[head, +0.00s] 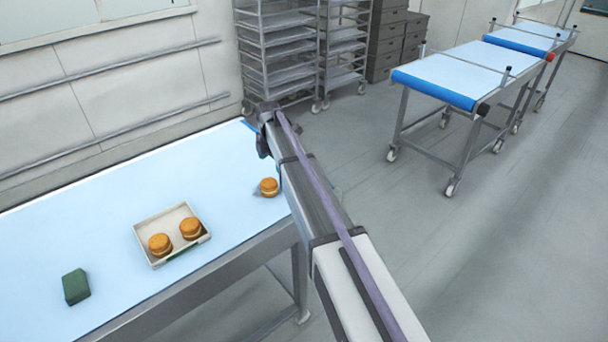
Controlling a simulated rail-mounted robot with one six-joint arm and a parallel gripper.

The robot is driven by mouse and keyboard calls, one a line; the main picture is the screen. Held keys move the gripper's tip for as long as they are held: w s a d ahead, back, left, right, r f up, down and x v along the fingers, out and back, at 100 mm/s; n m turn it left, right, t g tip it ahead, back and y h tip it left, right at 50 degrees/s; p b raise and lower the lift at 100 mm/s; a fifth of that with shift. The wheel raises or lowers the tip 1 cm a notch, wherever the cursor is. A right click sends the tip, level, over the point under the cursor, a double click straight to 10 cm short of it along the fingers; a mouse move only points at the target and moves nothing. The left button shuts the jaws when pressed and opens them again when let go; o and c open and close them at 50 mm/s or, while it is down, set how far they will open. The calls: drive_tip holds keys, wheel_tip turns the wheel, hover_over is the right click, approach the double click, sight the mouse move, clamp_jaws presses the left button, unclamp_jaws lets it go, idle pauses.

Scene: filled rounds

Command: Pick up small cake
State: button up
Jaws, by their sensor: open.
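Three small round golden cakes with a pale filling band are on the light blue table. One loose small cake (269,187) lies near the table's right edge, just left of my arm. Two more, a left cake (160,244) and a right cake (191,228), sit in a shallow pale tray (147,223). My gripper (262,146) is at the far end of my arm, beyond the loose cake in the picture. It is open and holds no cake. My arm hides most of it, and its fingertips do not show clearly.
A dark green block (75,287) lies on the table (50,235) at the left. A wall with rails runs behind the table. Wire rack trolleys (285,48) stand at the back. A wheeled conveyor table (455,70) stands at the right, with open floor between.

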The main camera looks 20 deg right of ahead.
sight(269, 182)
drive_tip(key=shift+s+a+r+n, duration=0.15)
drive_tip(key=shift+s+a+n, duration=0.25)
drive_tip(key=shift+a, duration=0.2)
drive_tip(key=shift+s+a+r+n, duration=0.15)
drive_tip(key=shift+s+a+n, duration=0.1)
drive_tip(key=shift+a+n, duration=0.3)
wheel_tip(269, 182, down, 6)
drive_tip(key=b, duration=0.6)
drive_tip(key=shift+f, duration=0.15)
drive_tip(key=shift+w+d, duration=0.1)
drive_tip(key=shift+f, duration=0.1)
wheel_tip(269, 182, down, 5)
drive_tip(key=b, duration=0.5)
drive_tip(key=shift+r, duration=0.25)
drive_tip(key=c, duration=0.7)
drive_tip(key=shift+c, duration=0.2)
